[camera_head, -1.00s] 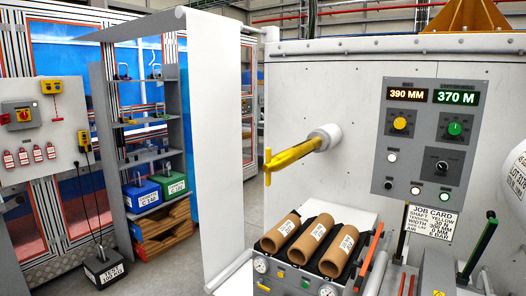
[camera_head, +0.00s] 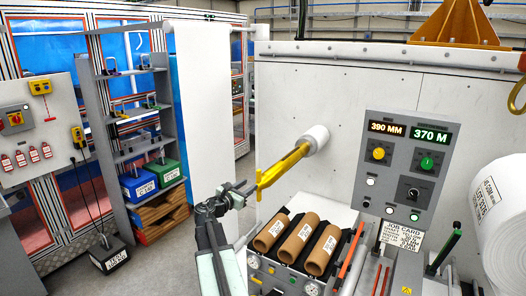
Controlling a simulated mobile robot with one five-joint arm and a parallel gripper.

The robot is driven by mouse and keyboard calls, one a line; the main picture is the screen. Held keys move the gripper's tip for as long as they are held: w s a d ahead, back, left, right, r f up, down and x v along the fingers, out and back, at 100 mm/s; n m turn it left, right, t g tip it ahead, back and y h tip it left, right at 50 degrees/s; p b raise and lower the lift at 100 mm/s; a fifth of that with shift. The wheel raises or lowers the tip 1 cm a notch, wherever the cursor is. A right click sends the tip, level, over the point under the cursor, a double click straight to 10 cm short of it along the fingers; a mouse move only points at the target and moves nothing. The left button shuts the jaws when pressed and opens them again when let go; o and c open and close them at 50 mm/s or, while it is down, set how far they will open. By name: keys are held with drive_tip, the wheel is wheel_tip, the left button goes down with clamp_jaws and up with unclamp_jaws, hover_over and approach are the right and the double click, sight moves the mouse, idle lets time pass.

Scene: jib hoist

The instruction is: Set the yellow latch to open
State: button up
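The yellow shaft (camera_head: 285,165) sticks out to the left from a white round collar (camera_head: 315,139) on the pale machine wall. A short yellow latch bar (camera_head: 259,184) sits across its free end and stands about upright. My gripper (camera_head: 250,190) is just left of this bar, at about its height in the picture. Its dark fingers look parted, with nothing seen between them. I cannot tell whether a fingertip touches the bar. My arm comes up from the bottom, left of the cardboard cores.
Three cardboard cores (camera_head: 296,244) lie in a tray below the shaft. A grey control panel (camera_head: 406,170) reads 390 MM and 370 M. A large white roll (camera_head: 504,220) is at right. A white web (camera_head: 205,110) hangs at left before a shelf rack (camera_head: 99,125). A yellow hook (camera_head: 516,95) hangs at upper right.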

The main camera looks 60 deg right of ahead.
sight(263, 177)
drive_tip(key=d+r, duration=0.1)
drive_tip(key=s+d+r+n, duration=0.1)
drive_tip(key=r, duration=0.1)
drive_tip(key=shift+s+n+h, duration=0.1)
drive_tip(key=shift+n+h, duration=0.2)
drive_tip(key=shift+h, duration=0.1)
drive_tip(key=shift+d+f, duration=0.15)
drive_tip(key=shift+d, duration=0.1)
drive_tip(key=d, duration=0.7)
drive_tip(key=shift+d, duration=0.2)
clamp_jaws()
drive_tip(key=shift+a, duration=0.1)
